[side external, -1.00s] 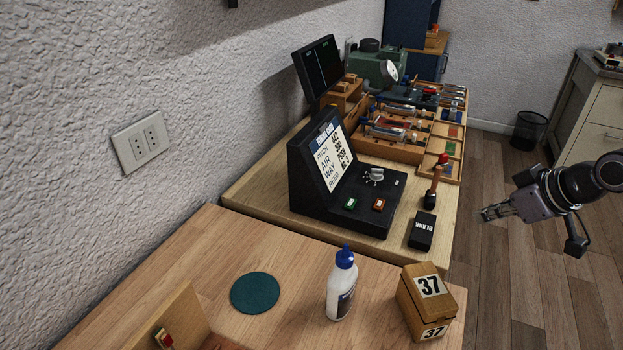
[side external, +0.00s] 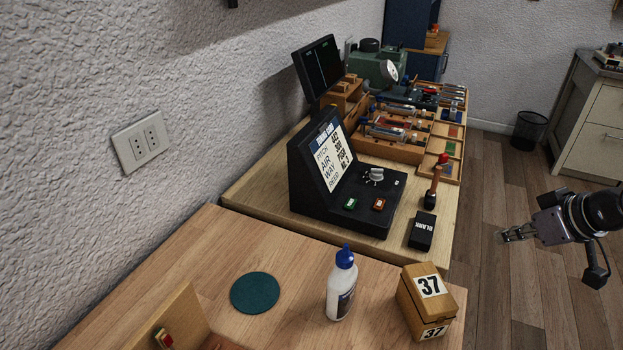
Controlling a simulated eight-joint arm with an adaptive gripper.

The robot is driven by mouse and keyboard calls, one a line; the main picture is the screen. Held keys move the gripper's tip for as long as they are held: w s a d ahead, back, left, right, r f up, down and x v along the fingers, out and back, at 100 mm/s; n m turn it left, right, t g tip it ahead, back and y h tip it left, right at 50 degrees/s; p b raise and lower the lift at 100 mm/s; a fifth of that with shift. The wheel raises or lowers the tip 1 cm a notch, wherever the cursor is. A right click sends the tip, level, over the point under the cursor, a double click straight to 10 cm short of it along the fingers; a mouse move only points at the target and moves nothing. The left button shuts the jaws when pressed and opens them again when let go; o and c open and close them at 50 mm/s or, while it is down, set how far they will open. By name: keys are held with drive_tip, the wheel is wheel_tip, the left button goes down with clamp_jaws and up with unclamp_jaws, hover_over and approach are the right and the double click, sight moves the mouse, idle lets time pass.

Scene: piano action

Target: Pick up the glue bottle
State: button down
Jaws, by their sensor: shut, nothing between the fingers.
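The glue bottle (side external: 341,291) is white with a blue cap and a dark label. It stands upright on the near wooden table, between the round green mat and the box marked 37. My gripper (side external: 501,237) is at the right of the side external view, over the floor and clear of the table edge. It is shut and empty, well apart from the bottle, and points left.
A wooden box marked 37 (side external: 426,303) stands right of the bottle. A green round mat (side external: 255,293) lies to its left. Behind are a black console (side external: 345,185), a black box (side external: 422,231) and wooden trays (side external: 393,146). A wall borders the left.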

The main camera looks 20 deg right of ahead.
drive_tip(key=c, duration=2.1)
unclamp_jaws()
drive_tip(key=o, duration=1.8)
drive_tip(key=shift+o, duration=0.2)
wheel_tip(320, 180, up, 6)
drive_tip(key=n+g, duration=0.7)
drive_tip(key=n, duration=0.2)
hover_over(343, 275)
drive_tip(key=w+d, duration=0.2)
drive_tip(key=shift+s+a+f, duration=0.1)
drive_tip(key=shift+s, duration=0.05)
drive_tip(key=shift+a, duration=0.4)
drive_tip(key=shift+s+a+f, duration=0.1)
drive_tip(key=shift+a+f, duration=0.05)
drive_tip(key=shift+f, duration=5.35)
